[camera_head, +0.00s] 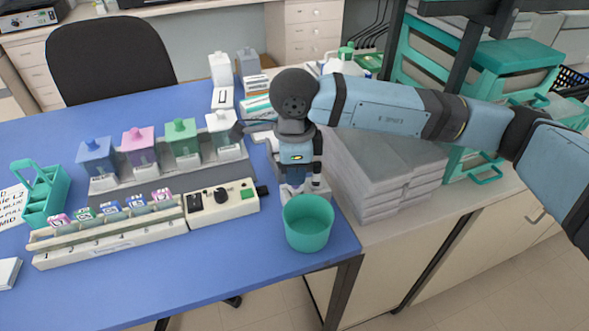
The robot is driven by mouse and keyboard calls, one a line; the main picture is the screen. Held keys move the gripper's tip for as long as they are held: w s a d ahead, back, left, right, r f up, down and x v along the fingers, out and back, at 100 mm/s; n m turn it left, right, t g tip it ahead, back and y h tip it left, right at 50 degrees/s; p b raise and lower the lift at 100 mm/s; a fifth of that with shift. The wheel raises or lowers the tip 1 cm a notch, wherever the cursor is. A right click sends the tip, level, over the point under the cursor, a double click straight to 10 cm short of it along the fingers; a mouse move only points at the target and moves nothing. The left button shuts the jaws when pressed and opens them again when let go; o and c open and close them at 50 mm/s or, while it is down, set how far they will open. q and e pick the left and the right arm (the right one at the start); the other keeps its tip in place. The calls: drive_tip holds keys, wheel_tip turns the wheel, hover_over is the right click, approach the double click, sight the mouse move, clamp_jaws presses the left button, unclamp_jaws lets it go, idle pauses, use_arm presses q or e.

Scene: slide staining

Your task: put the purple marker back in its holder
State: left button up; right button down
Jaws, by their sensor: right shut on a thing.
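My right gripper (297,188) points down near the right end of the blue table, just behind a teal cup (307,224). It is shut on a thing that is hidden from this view. I cannot make out the purple marker. A pale grey piece (318,190) shows low beside the fingers, partly hidden by the cup and gripper; I cannot tell whether it is the marker's holder. My left gripper is not in view.
Staining jars with coloured lids stand in a grey rack (178,176). A slide rack (105,242) and a white control box (222,208) lie in front. Grey stacked trays (385,165) stand right of the table. The front of the blue table (215,265) is clear.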

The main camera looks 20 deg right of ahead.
drive_tip(key=shift+f+b, duration=0.4)
drive_tip(key=shift+b, duration=0.2)
idle(0.9)
drive_tip(key=c, duration=1)
unclamp_jaws()
